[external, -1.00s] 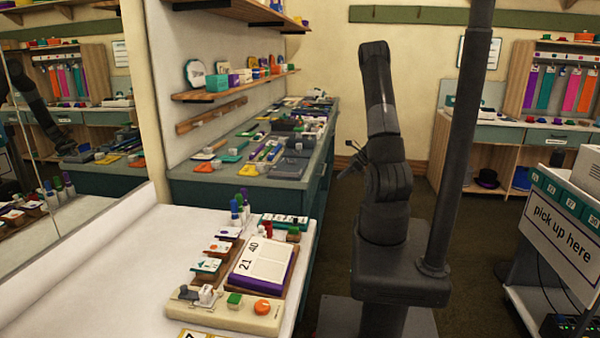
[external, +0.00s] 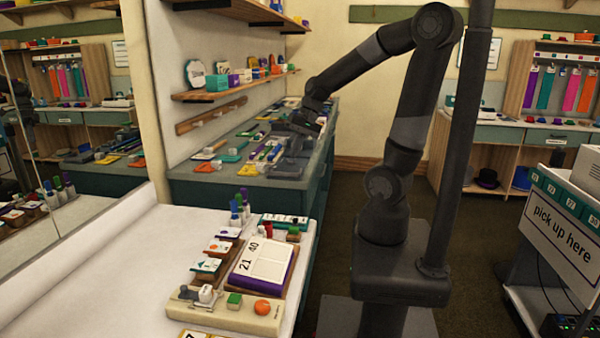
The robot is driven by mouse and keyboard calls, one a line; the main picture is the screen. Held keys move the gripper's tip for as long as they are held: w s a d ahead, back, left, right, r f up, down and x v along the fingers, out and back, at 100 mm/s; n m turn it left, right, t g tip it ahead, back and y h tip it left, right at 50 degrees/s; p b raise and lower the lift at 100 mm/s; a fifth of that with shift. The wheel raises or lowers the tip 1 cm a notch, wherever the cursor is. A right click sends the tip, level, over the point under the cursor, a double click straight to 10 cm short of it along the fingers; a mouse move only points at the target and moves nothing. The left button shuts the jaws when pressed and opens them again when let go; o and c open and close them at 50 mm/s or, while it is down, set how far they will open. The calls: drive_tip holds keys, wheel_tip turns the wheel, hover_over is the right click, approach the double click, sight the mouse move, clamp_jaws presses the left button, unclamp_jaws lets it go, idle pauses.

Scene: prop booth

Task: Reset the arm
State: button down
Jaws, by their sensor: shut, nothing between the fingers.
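My arm (external: 408,130) rises from its base, bends at a high elbow and reaches down to the left. My gripper (external: 304,124) is at its far end, over or in front of the right side of the green-topped counter (external: 225,176). It is small and dark against the dark items there, so its fingers are hard to make out. It is shut with nothing held. I cannot tell how high it is above the counter.
A white table (external: 110,275) with a board of cards (external: 263,262) and a button panel (external: 224,312) stands at the front left. A wooden shelf (external: 225,92) hangs above the counter. A "pick up here" stand (external: 560,220) is at right. Carpet is clear behind my base.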

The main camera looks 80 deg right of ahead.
drive_tip(key=s+a+r+n+t+h, duration=0.1)
drive_tip(key=s+a+r+n+h, duration=0.2)
drive_tip(key=s+a+r+n, duration=0.3)
drive_tip(key=a+r+n, duration=0.1)
drive_tip(key=a+n, duration=0.3)
drive_tip(key=n, duration=0.1)
drive_tip(key=shift+a+r+t, duration=0.15)
drive_tip(key=shift+a+t, duration=0.1)
drive_tip(key=shift+t, duration=0.15)
idle(2.3)
